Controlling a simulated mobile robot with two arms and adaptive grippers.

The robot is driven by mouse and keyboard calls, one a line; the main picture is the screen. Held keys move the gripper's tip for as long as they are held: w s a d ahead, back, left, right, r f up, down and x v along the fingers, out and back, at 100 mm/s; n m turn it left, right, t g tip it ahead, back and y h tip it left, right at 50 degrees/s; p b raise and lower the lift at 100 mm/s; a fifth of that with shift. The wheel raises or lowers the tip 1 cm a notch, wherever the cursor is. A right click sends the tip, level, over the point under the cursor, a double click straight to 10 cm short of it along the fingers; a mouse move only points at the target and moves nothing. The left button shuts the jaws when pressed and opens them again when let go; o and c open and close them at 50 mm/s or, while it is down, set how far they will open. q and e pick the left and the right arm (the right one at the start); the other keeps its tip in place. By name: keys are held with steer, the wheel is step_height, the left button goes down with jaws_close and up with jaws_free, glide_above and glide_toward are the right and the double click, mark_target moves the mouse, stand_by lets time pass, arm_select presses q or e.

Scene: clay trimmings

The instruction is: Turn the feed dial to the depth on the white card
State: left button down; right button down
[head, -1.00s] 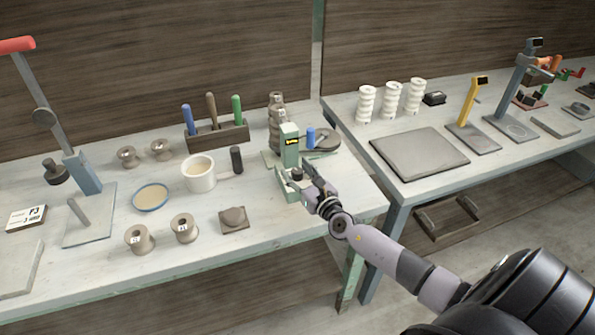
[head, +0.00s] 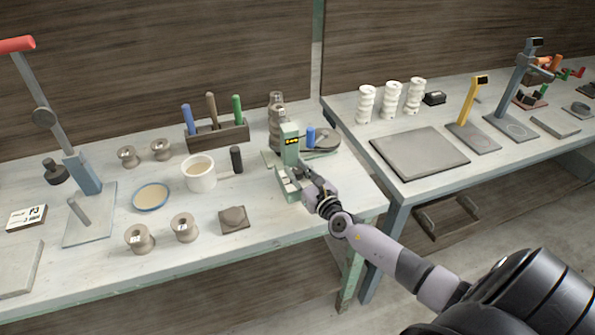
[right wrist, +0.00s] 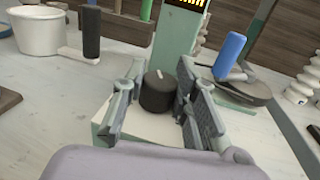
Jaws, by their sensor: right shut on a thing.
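The white card (head: 27,217) lies at the left end of the near bench. It bears dark print too small to read surely. The green machine (head: 290,146) stands near that bench's right end, with a lit yellow display (head: 291,141); the display's lower edge shows in the right wrist view (right wrist: 187,4). The feed dial (right wrist: 157,93) is a dark round knob with a pale mark on top, low at the machine's front. My right gripper (head: 298,180) is shut on it, one finger on each side. My left gripper is out of view.
A blue handle (head: 311,136) and a round grey disc (head: 322,141) stand just right of the machine. A dark upright cylinder (head: 236,159) and a white pot (head: 198,174) stand to its left. A clay block (head: 234,219) lies front left. Bare bench surrounds it.

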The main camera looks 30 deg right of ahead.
steer(key=shift+r+m+h+p, duration=0.15)
steer(key=shift+m+h+p, duration=0.15)
steer(key=shift+h+p, duration=0.3)
steer(key=m+h+p, duration=0.1)
steer(key=h+p, duration=0.1)
steer(key=p, duration=0.1)
steer(key=shift+a+r+m+g+h, duration=0.1)
steer(key=shift+m+g+h, duration=0.2)
steer(key=shift+m, duration=0.1)
steer(key=shift+m+g+h+p, duration=0.4)
steer(key=shift+m+h, duration=0.5)
steer(key=shift+h, duration=0.3)
steer(key=m+h, duration=0.1)
steer(key=m+g+h, duration=0.1)
steer(key=h, duration=0.1)
steer(key=shift+f+g, duration=0.3)
steer(key=shift+f, duration=0.05)
steer(key=shift+m+g+h+b, duration=0.85)
steer(key=shift+m+g+h, duration=0.3)
steer(key=shift+h, duration=0.35)
steer(key=shift+r+m+g, duration=0.1)
steer(key=shift+m+g, duration=0.15)
steer(key=c, duration=1.2)
jaws_free()
steer(key=shift+c, duration=0.2)
